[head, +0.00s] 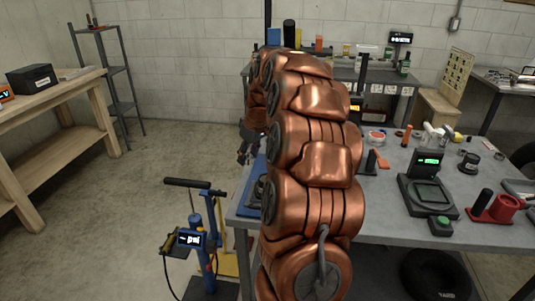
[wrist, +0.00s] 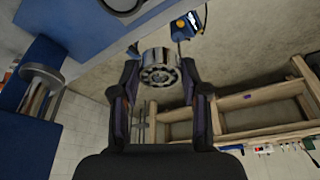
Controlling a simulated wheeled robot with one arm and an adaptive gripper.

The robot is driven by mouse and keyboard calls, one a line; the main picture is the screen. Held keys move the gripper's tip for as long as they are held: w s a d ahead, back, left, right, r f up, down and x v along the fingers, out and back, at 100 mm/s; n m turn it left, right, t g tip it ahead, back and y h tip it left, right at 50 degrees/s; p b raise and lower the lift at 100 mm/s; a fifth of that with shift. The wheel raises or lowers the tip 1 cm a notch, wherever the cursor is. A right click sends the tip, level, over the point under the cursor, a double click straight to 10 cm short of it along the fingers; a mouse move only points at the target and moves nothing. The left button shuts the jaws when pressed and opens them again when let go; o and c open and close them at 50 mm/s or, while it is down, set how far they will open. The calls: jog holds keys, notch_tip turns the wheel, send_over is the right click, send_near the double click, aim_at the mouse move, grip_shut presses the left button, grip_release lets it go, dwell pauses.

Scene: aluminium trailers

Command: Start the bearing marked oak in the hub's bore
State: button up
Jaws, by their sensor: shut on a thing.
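My gripper (wrist: 160,78) is shut on a shiny steel bearing (wrist: 156,56), held between the fingertips in the wrist view, with its ring of balls facing the camera. No oak mark can be read on it. In the head view my gripper (head: 243,154) hangs beyond the table's left edge, partly behind my copper arm, and the bearing cannot be made out there. A flanged metal piece (wrist: 40,78) on a blue surface is at the left of the wrist view, apart from the bearing; I cannot tell whether it is the hub.
A grey table (head: 390,213) holds a black scale-like device (head: 428,195) and red holder (head: 494,207) at right. A blue stand with a display (head: 190,239) is on the floor left of the table. A wooden bench (head: 50,104) stands farther left, with open floor between.

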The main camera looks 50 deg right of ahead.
jog(key=s+d, duration=0.2)
jog(key=d, duration=0.1)
jog(key=s+d, duration=0.1)
jog(key=d, duration=0.1)
jog(key=shift+s+r, duration=0.2)
jog(key=shift+r, duration=0.1)
jog(key=shift+s+f+b, duration=0.1)
jog(key=shift+b, duration=0.5)
jog(key=shift+f+b, duration=1.45)
jog(key=shift+f, duration=1.35)
jog(key=shift+b, duration=0.65)
jog(key=shift+f+b, duration=0.65)
jog(key=shift+f, duration=0.55)
jog(key=o, duration=1.3)
